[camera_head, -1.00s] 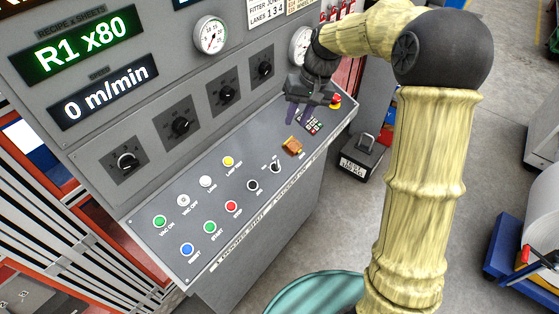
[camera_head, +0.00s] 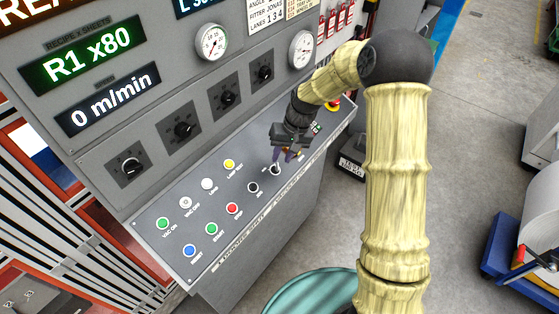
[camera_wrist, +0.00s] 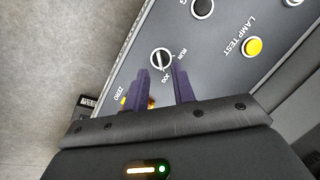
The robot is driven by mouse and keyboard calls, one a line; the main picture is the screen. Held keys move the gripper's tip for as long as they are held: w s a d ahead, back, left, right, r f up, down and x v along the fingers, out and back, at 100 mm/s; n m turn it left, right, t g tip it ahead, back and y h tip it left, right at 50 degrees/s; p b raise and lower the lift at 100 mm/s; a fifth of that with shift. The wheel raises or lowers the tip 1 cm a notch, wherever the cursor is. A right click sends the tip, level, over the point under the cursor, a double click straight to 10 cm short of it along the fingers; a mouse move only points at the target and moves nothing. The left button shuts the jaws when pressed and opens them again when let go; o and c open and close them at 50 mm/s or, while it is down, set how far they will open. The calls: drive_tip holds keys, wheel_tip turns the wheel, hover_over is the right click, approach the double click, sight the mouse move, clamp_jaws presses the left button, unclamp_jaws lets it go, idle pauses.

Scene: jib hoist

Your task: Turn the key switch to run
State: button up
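The key switch (camera_head: 275,169) is a small round selector with a white rim and a dark centre, on the sloping grey panel. In the wrist view the selector (camera_wrist: 161,58) has a pale bar on its face and the labels RUN and JOG beside it. My gripper (camera_head: 287,156) is above the panel, just up and right of the selector. Its two purple fingers (camera_wrist: 161,70) are apart with nothing held. In the wrist view the selector shows just past the fingertips, roughly in line with the gap. I cannot tell how far the tips are from it.
An orange cover (camera_wrist: 151,102) shows between the fingers. A yellow lamp test button (camera_head: 229,164), a black button (camera_head: 253,187) and a red button (camera_head: 232,208) are on the panel nearby. Black rotary knobs (camera_head: 184,131) stand on the upright face above. A teal round drum (camera_head: 312,292) stands in front.

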sight(279, 172)
drive_tip(key=x, duration=0.4)
drive_tip(key=shift+p, duration=0.3)
clamp_jaws()
